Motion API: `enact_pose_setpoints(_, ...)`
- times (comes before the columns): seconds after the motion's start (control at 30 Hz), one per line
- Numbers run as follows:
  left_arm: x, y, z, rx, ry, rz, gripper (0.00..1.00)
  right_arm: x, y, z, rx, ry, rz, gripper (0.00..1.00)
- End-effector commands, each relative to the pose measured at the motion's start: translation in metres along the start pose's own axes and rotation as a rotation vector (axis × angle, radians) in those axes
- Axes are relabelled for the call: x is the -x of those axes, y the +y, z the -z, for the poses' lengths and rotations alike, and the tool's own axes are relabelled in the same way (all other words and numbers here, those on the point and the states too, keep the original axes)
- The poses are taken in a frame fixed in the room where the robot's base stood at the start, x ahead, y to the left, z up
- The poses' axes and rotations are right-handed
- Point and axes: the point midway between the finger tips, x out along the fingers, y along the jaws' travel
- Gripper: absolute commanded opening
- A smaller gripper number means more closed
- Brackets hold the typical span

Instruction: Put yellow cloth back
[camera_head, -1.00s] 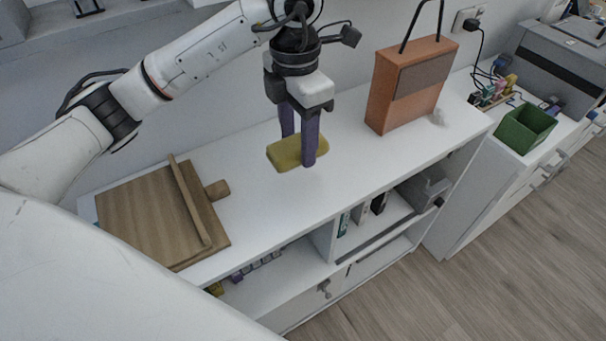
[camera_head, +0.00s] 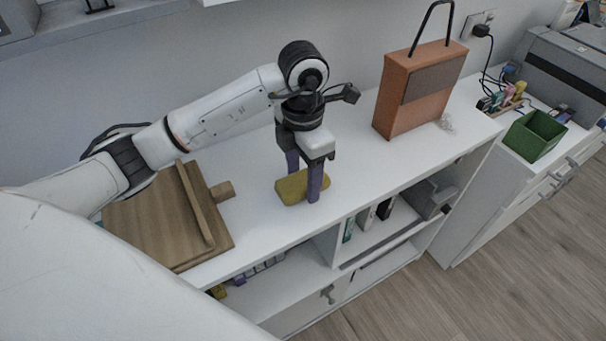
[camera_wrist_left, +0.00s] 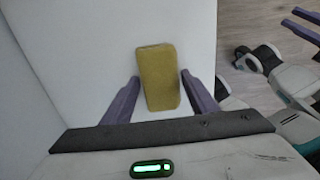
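The yellow cloth (camera_head: 293,190) is a block-like, sponge-shaped piece over the middle of the white desk top. My left gripper (camera_head: 304,192) points down from above, with one purple finger behind the cloth and one in front. In the left wrist view the cloth (camera_wrist_left: 160,80) lies between the two fingertips (camera_wrist_left: 160,76), close to both. I cannot tell whether its underside touches the desk. My right gripper (camera_wrist_left: 298,22) shows only at the right edge of the left wrist view, empty, its two purple fingers apart.
A wooden board (camera_head: 150,228) with a raised bar and knob lies left of the cloth. An orange box with a handle (camera_head: 398,118) stands at the back right. A green bin (camera_head: 533,137) is farther right. The white desk top (camera_head: 350,180) is clear around the cloth.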

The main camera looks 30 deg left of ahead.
Motion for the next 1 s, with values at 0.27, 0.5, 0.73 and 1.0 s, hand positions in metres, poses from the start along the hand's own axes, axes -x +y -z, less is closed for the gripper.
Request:
enact_pose_setpoints(0.27,0.000,0.000,0.000,0.000,0.000,0.000,0.67,0.000,0.001,-0.001,0.000,-0.002,-0.001,0.25)
enact_pose_setpoints(0.5,0.014,0.001,-0.001,0.000,-0.004,-0.002,0.67,-0.001,0.001,-0.001,0.000,-0.002,-0.002,0.25)
enact_pose_setpoints(0.73,0.065,0.002,-0.001,0.000,-0.006,-0.006,0.67,0.002,0.001,0.002,0.000,-0.002,-0.003,0.25)
enact_pose_setpoints(1.0,0.110,0.001,-0.001,0.000,-0.003,-0.003,0.67,0.006,0.003,0.003,-0.005,-0.005,-0.007,0.25)
